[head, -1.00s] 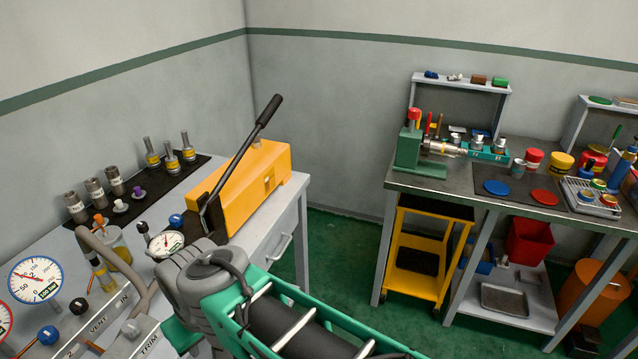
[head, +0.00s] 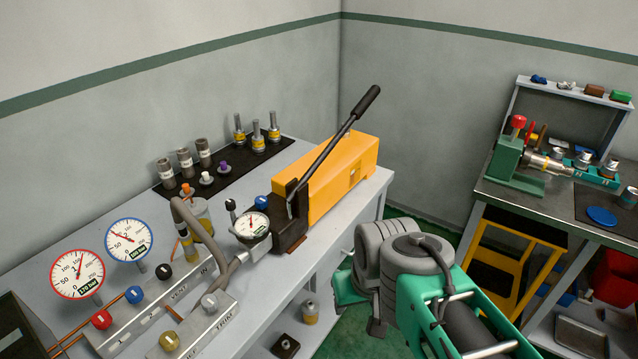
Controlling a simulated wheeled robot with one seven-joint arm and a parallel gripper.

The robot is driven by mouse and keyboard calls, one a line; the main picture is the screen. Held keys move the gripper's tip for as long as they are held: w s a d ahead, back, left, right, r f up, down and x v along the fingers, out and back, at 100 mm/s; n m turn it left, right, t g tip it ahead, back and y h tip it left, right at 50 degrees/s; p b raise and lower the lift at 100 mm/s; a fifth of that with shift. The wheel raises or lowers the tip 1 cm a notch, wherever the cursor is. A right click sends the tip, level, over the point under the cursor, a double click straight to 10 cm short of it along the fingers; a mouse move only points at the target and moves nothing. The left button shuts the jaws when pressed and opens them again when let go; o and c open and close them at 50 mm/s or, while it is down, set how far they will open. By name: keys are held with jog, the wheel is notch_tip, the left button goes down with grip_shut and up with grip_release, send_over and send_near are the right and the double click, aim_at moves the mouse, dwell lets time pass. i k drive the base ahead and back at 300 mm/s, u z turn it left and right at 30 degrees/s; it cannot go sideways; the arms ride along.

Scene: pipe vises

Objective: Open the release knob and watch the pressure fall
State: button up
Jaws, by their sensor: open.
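A yellow hand pump (head: 340,175) with a long black lever (head: 335,150) stands on the left bench. A small round gauge (head: 252,225) is fixed at the front of its dark head block (head: 291,230); its needle reading is too small to tell. A blue knob (head: 263,202) sits beside the head block, behind the gauge. A black knob (head: 231,204) stands left of the gauge. I cannot tell which is the release knob. My teal and grey arm is at the lower right, apart from the pump; its gripper fingers do not show.
A valve panel (head: 150,312) with red, blue, black and other knobs lies front left. A red-rimmed gauge (head: 77,274) and a blue-rimmed gauge (head: 129,240) stand behind it. Several fittings stand on a black mat (head: 224,182). A second bench (head: 560,200) is at the right.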

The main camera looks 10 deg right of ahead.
aim_at(261, 201)
jog(key=k, duration=0.5)
jog(key=z, duration=0.15)
jog(key=i, duration=1.3)
jog(key=u, duration=0.9)
